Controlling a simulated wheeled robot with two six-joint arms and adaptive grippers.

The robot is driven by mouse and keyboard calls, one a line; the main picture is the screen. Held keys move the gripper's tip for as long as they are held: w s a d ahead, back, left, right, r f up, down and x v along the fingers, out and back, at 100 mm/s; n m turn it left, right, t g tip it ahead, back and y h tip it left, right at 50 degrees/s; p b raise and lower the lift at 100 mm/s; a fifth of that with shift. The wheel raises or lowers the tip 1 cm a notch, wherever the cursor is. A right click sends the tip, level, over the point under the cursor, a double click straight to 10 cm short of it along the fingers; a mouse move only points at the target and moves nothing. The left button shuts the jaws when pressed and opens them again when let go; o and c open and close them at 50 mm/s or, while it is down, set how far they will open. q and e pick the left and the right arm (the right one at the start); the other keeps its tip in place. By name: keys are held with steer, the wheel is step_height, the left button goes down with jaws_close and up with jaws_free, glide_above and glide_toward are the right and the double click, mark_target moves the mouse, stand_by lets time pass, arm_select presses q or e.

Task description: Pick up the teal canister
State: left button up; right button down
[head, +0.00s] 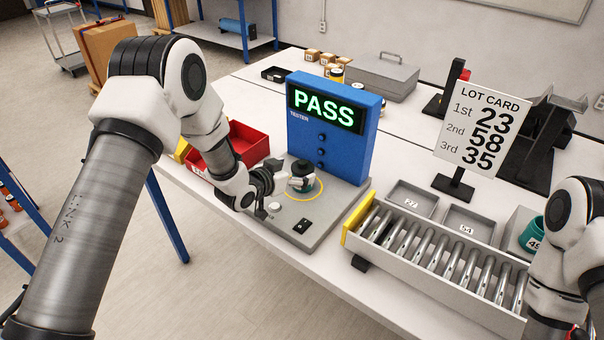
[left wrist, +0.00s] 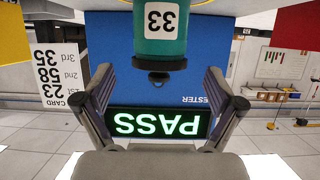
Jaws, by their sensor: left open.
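A teal canister (head: 303,185) with a dark lid stands inside the yellow ring on the tester's grey base, partly hidden by my left gripper (head: 288,179). In the left wrist view, which is upside down, this canister (left wrist: 158,48) shows a white label reading 33. My open left gripper (left wrist: 160,80) faces it, with the fingertips spread either side of the black lid and visible gaps to both. A second teal canister (head: 531,234) stands at the right in a grey holder, partly behind my right arm. My right gripper is not visible.
The blue tester (head: 335,128) shows PASS right behind the ringed canister. A red bin (head: 246,143) lies left. The roller conveyor (head: 437,258), trays marked 27 (head: 411,203) and 54 (head: 466,230), and the lot card (head: 481,128) reading 23, 58, 35 are right.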

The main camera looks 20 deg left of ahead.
mark_target(300, 169)
arm_select(q)
steer(key=x, duration=0.4)
steer(key=shift+w+d+f, duration=0.15)
steer(key=shift+f, duration=0.05)
steer(key=shift+s+r, duration=0.2)
steer(key=shift+s, duration=0.1)
steer(key=shift+c, duration=1.4)
steer(key=shift+s+a, duration=0.1)
steer(key=shift+a, duration=0.15)
steer(key=c, duration=0.6)
steer(key=shift+d, duration=0.15)
steer(key=c, duration=0.5)
